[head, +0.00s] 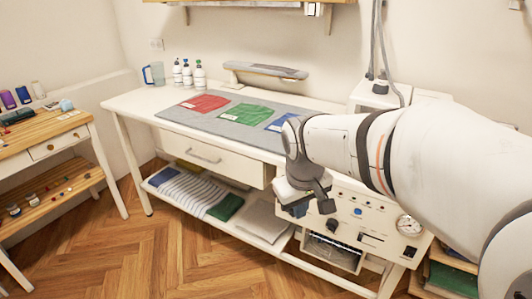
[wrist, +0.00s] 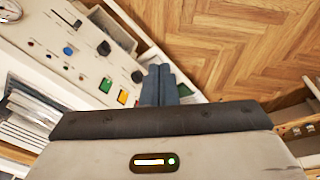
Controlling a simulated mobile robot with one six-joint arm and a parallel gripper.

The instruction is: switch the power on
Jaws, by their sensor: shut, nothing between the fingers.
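The white control panel (head: 385,230) is on the front of the ironing table, at its right end. In the wrist view the panel (wrist: 85,35) runs diagonally, with a green button (wrist: 123,96), an orange button (wrist: 105,85), a blue knob (wrist: 68,51) and black knobs (wrist: 103,48). I cannot tell which control is the power switch. My gripper (head: 327,205) is in front of the panel's left part and hides some of it.
The table carries a grey mat (head: 170,114) with red, green and blue cloths. A drawer (head: 205,155) and a lower shelf with folded fabric are left of the panel. A round gauge (head: 408,225) is at the panel's right. A wooden side table (head: 75,132) stands left; the floor between is clear.

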